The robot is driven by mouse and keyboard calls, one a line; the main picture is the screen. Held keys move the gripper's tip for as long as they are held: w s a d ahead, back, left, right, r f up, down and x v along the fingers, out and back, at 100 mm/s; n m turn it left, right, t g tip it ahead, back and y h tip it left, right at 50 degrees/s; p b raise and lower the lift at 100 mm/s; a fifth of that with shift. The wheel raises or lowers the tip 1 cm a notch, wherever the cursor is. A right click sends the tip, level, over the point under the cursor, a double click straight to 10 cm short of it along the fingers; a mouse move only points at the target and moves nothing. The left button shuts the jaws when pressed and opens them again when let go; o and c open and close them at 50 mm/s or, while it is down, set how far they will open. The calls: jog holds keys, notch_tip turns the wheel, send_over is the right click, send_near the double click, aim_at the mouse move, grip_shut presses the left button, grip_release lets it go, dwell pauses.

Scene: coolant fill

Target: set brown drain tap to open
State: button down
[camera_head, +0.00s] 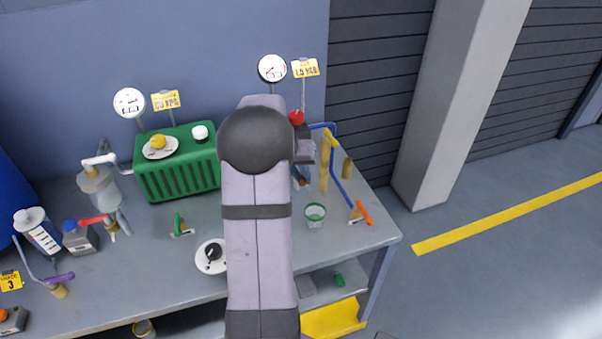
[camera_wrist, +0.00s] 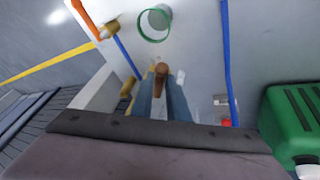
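A brown handle (camera_wrist: 161,76), which looks like the brown drain tap's, shows in the wrist view between the two blue-grey fingers of my gripper (camera_wrist: 162,92). One finger lies on each side of it. I cannot tell whether they touch it. In the head view my gripper (camera_head: 301,178) points down at the right part of the bench, behind my arm. The tap's body and the direction of its handle are mostly hidden there.
A green-rimmed cup (camera_head: 315,214) stands in front of my gripper. To its right are a blue pipe (camera_head: 340,185), brass posts (camera_head: 323,172) and an orange-handled tap (camera_head: 363,212). A green ribbed tank (camera_head: 178,176) stands left of my arm. A red knob (camera_head: 296,118) is behind.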

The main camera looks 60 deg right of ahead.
jog(key=shift+s+r+n, duration=0.1)
jog(key=shift+n, duration=0.2)
jog(key=n+p, duration=0.1)
jog(key=s+n+t+p, duration=0.1)
jog(key=p, duration=0.1)
jog(key=shift+s+d+r+n, duration=0.1)
jog(key=shift+d+r+n, duration=0.1)
jog(key=shift+n, duration=0.1)
jog(key=n+p, duration=0.1)
jog(key=p, duration=0.1)
jog(key=n+t+p, duration=0.1)
jog(key=p, duration=0.1)
jog(key=shift+s+d+f+n, duration=0.15)
jog(key=shift+s+d+n, duration=0.15)
jog(key=shift+s, duration=0.1)
jog(key=shift+d+f+t, duration=0.1)
jog(key=shift+t, duration=0.2)
jog(key=c, duration=1.7)
grip_release()
jog(key=shift+b+v, duration=1.2)
jog(key=shift+v, duration=2.45)
